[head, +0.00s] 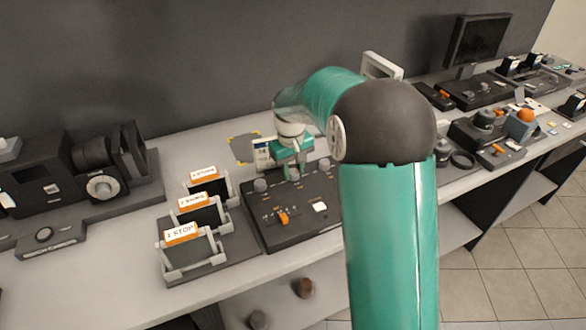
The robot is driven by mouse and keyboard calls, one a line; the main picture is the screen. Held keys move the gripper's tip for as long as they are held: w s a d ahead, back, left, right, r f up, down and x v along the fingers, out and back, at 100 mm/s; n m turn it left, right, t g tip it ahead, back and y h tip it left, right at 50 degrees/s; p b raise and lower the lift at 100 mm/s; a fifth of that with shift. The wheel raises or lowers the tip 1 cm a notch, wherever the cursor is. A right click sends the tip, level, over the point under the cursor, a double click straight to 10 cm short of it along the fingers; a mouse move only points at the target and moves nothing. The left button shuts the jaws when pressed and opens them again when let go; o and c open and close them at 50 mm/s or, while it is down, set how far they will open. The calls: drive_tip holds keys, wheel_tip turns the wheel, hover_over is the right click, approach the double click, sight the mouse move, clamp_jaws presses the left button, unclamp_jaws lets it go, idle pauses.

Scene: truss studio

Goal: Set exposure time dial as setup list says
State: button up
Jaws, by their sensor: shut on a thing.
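A dark control panel (262,236) lies on the bench in the head view, with small grey knobs, an orange lever (284,217) and a white button (320,207). My gripper (292,174) points down over the panel's back row and is shut on a grey knob (293,177) there, mostly hidden by the fingers. One free grey knob (261,185) stands to its left and another (325,164) to its right. The panel's markings are too small to read, so I cannot tell which knob is the exposure time dial. No readable setup list shows.
Left of the panel, a rack holds dark plates with orange-topped labels, the front one reading "1 STOP" (181,235). A black camera-like device (95,170) stands farther left. My arm hides the panel's right side. More equipment and a monitor (478,40) stand at the right.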

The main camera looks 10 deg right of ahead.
sight(291, 173)
drive_tip(key=shift+n, duration=0.6)
drive_tip(key=o, duration=1)
drive_tip(key=r, duration=1.4)
drive_tip(key=shift+s+a, duration=0.15)
drive_tip(key=shift+a, duration=0.15)
